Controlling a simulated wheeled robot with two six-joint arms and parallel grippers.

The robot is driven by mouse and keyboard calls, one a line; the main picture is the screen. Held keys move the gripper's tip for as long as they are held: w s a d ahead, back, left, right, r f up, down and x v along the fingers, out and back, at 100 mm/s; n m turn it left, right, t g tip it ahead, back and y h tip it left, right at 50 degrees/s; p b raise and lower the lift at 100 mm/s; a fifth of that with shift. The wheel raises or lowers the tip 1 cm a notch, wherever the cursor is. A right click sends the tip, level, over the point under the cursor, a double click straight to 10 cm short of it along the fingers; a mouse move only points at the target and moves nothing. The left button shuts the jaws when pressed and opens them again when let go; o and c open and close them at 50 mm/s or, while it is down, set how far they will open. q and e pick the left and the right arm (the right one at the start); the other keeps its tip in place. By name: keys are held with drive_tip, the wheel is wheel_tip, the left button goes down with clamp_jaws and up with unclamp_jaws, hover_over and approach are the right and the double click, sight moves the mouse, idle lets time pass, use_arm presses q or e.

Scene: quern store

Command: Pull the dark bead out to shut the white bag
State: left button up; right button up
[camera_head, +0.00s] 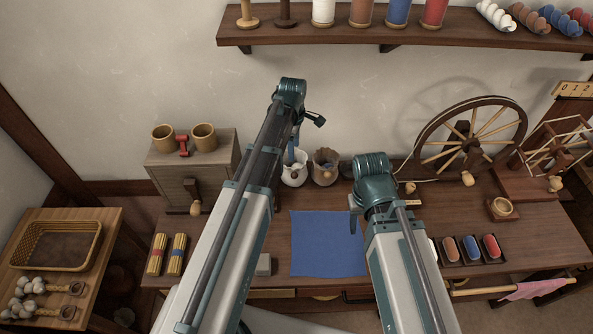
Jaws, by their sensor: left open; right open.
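The small white bag (294,177) stands upright at the back of the workbench, beside my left arm. A small pale brown spot shows on its front; I cannot tell whether a dark bead is there. My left gripper (292,153) points down at the bag's mouth, mostly hidden by my own arm. It is open; I cannot tell whether it touches the bag. My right gripper (354,216) is open, largely hidden under my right wrist, above the right edge of the blue cloth.
The blue cloth (325,245) lies flat in front. A spinning wheel (470,140) stands right, a wooden chest (192,165) left. A shelf (400,36) runs overhead.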

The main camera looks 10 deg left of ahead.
sight(294, 173)
use_arm(q)
drive_tip(key=f+b, duration=0.6)
drive_tip(key=f, duration=0.1)
drive_tip(key=f+b, duration=0.6)
drive_tip(key=b, duration=0.1)
drive_tip(key=shift+w+f, duration=0.2)
drive_tip(key=shift+f, duration=0.15)
clamp_jaws()
idle(1.0)
